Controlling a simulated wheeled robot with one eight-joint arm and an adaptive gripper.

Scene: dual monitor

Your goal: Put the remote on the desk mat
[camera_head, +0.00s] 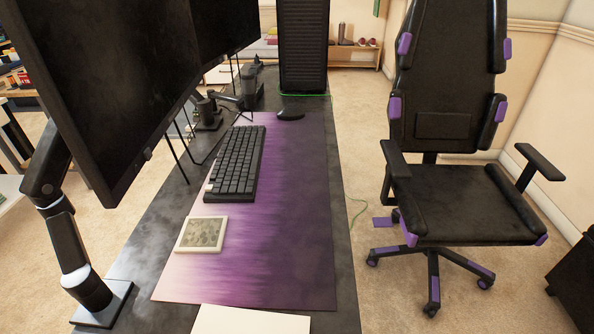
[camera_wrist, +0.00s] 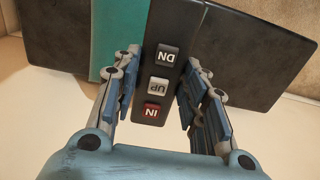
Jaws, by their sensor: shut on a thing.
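The remote (camera_wrist: 163,70) is a dark bar with buttons marked DN, UP and IN. It shows in the wrist view between the blue-and-grey fingers of my gripper (camera_wrist: 162,78), which is shut on it. Its far end runs out of the top of that view. The desk mat (camera_head: 290,225), purple fading to pale pink, lies on the dark desk (camera_head: 145,255) in the head view. Neither my gripper nor the remote shows in the head view, so their place relative to the mat cannot be told.
A black keyboard (camera_head: 236,165), a mouse (camera_head: 290,114) and a pale square frame (camera_head: 202,234) rest on the mat. Its front right part is bare. Two monitors (camera_head: 110,75) overhang the left side. A gaming chair (camera_head: 455,205) stands right. A white object (camera_head: 250,321) shows at the bottom.

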